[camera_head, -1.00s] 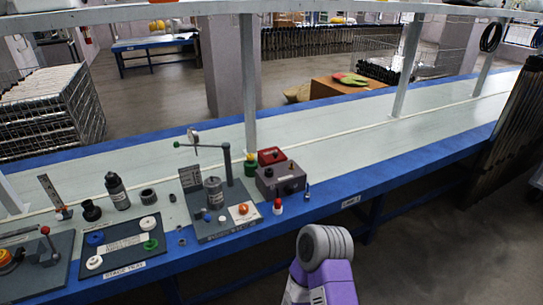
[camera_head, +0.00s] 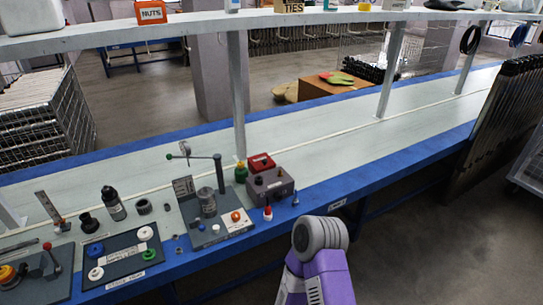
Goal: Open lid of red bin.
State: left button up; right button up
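A small red box (camera_head: 261,162) with dark marks on its top stands on the workbench behind a grey box with knobs (camera_head: 270,186). I cannot tell whether it is a lidded bin. An orange-red bin labelled NUTS (camera_head: 151,12) sits on the overhead shelf at the upper left, its top cut by the picture edge. Neither of my grippers is in view. Only a purple and grey link of my own arm shows at the bottom, in front of the bench and apart from both red things.
The white workbench (camera_head: 330,140) has blue edges and is clear on its right half. A pump stand (camera_head: 215,215) and a stack tray (camera_head: 122,254) fill the left. Posts hold up the shelf (camera_head: 70,37). A dark rack (camera_head: 500,125) stands at right.

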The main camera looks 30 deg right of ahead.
aim_at(261, 159)
jog(key=z, duration=0.85)
jog(key=k, duration=1.15)
jog(key=z, duration=1.3)
jog(key=i, duration=2.8)
jog(key=u, duration=1.55)
jog(key=i, duration=1.1)
jog(key=u, duration=1.1)
